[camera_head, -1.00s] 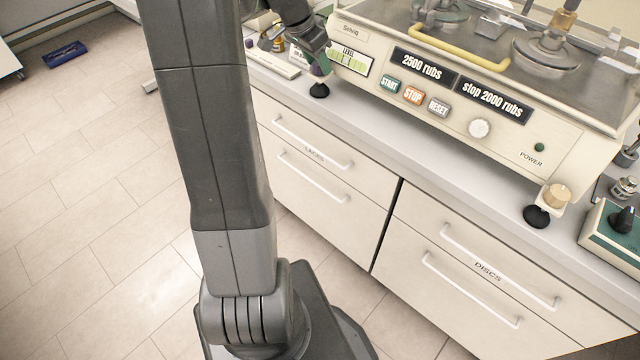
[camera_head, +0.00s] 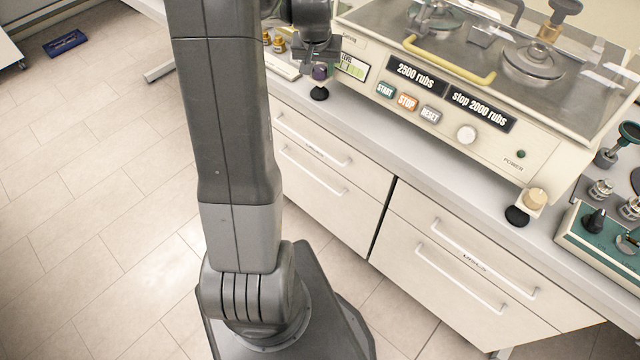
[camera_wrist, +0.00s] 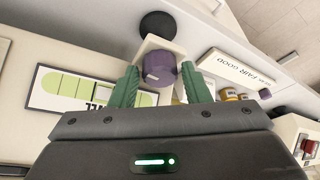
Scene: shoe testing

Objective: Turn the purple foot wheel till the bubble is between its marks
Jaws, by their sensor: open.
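The purple foot wheel (camera_wrist: 161,68) sits above a black rubber foot (camera_wrist: 157,24) in the wrist view. The wheel also shows in the head view (camera_head: 320,72), at the left front corner of the rub machine. My gripper (camera_wrist: 159,72) is open, its two green fingers to either side of the wheel in the picture. I cannot tell whether either finger touches it. The level (camera_wrist: 72,88) is a green vial with dark marks, left of the fingers and partly hidden by one. I cannot make out the bubble surely. In the head view my gripper partly covers the level (camera_head: 352,67).
The machine's front has START, STOP and RESET buttons (camera_head: 407,101). Drawers lie below the bench edge.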

